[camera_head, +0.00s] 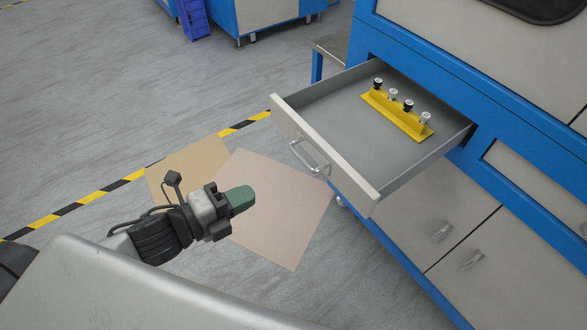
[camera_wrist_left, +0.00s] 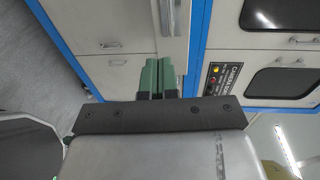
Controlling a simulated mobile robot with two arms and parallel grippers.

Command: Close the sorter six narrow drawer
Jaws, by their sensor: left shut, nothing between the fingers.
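The narrow drawer (camera_head: 327,155) of the blue and light-grey sorter stands pulled out in the head view. Its front panel carries a metal bar handle (camera_head: 309,157). A yellow rack (camera_head: 395,116) with several small knobs sits inside toward the back. My left gripper (camera_head: 241,199) is in front of the drawer, to the left of the handle and apart from it, with its green fingers shut and empty. In the left wrist view the shut green fingers (camera_wrist_left: 162,77) point at the light-grey drawer front (camera_wrist_left: 171,18). My right gripper is not in view.
Lower cabinet doors (camera_head: 440,228) with handles are shut below the drawer. Flat tan sheets (camera_head: 275,205) lie on the floor beneath my gripper. A yellow and black floor stripe (camera_head: 120,183) runs to the left. Another blue unit (camera_head: 265,15) stands at the back.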

